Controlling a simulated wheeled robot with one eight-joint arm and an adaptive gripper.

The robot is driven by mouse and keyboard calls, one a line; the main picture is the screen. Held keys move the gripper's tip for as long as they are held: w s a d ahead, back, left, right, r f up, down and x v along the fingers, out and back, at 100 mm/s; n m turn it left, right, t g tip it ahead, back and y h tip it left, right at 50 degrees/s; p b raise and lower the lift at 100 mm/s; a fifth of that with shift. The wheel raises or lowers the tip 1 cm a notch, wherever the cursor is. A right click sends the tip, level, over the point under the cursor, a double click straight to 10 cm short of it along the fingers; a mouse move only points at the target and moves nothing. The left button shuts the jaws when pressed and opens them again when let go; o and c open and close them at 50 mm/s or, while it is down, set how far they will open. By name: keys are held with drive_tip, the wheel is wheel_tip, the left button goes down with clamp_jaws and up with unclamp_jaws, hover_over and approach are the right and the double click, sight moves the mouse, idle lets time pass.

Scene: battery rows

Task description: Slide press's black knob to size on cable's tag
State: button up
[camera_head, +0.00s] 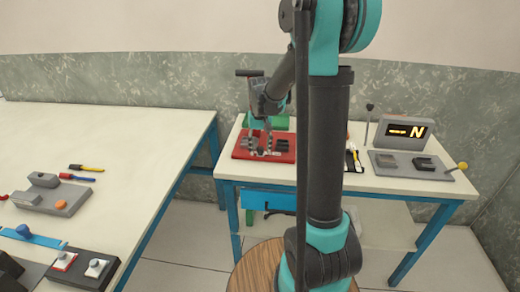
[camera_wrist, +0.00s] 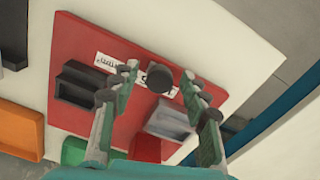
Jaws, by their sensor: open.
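The press is a red base plate (camera_head: 243,153) on the back table; its red surface (camera_wrist: 100,35) fills much of the wrist view. A round black knob (camera_wrist: 160,79) sits on a white printed scale strip (camera_wrist: 108,61). My gripper (camera_wrist: 159,71) is open over the press, its fingers on either side of the knob. I cannot tell whether they touch it. The fingers hide part of the scale, and its print is too small to read. In the head view my gripper (camera_head: 260,140) is small above the plate. I cannot make out the cable's tag.
A dark block (camera_wrist: 75,84) and a grey block (camera_wrist: 168,120) flank the scale. Right of the press stand a lit display (camera_head: 404,131) and a grey plate (camera_head: 438,174) with black blocks. The left table (camera_head: 120,135) holds markers and fixtures. An orange tray (camera_wrist: 20,130) lies beside the press.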

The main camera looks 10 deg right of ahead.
drive_tip(key=shift+f, duration=0.2)
drive_tip(key=shift+c, duration=0.3)
clamp_jaws()
